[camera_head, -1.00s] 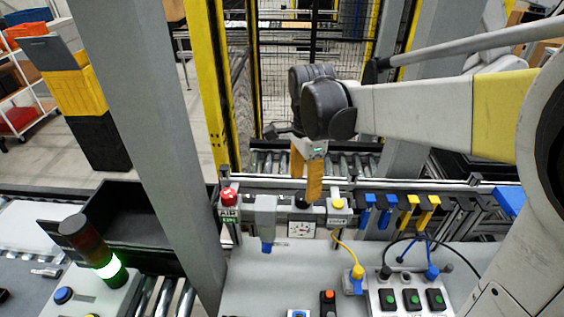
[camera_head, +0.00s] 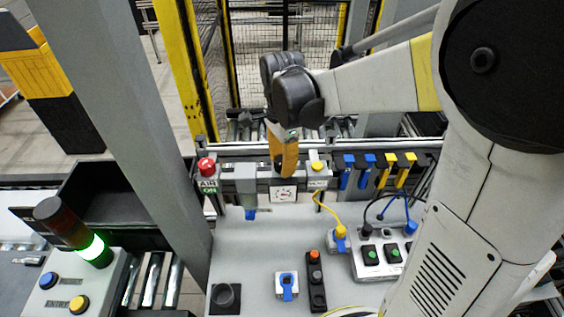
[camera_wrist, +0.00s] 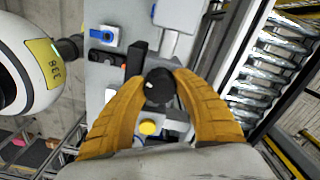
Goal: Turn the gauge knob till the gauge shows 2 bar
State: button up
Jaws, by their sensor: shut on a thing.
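The gauge (camera_head: 283,194) is a small white square dial on the front of the grey rail in the head view. Its needle is too small to read. The gauge knob (camera_wrist: 159,87) is round and black with a small white mark, seen in the wrist view between my fingers. My gripper (camera_wrist: 160,88) has two orange fingers, one on each side of the knob, and is shut on it. In the head view my gripper (camera_head: 284,172) points down just above the gauge, and its fingers hide the knob.
A red AIR button (camera_head: 206,167) stands left of the gauge, a yellow button (camera_head: 317,166) close on its right. Blue and yellow hooks (camera_head: 366,170) hang further right. A socket box (camera_head: 377,259) with cables and a button box (camera_head: 316,280) are on the panel in front.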

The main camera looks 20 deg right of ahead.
jog(key=shift+n, duration=0.3)
jog(key=n+b, duration=0.1)
jog(key=n, duration=0.5)
jog(key=n+b, duration=0.1)
jog(key=n, duration=0.6)
jog(key=shift+n, duration=0.3)
jog(key=n, duration=0.3)
jog(key=shift+n+b, duration=0.3)
jog(key=shift+b, duration=0.1)
jog(key=n, duration=0.3)
jog(key=shift+n, duration=0.3)
jog(key=n, duration=0.6)
jog(key=shift+b, duration=0.35)
jog(key=shift+n, duration=0.3)
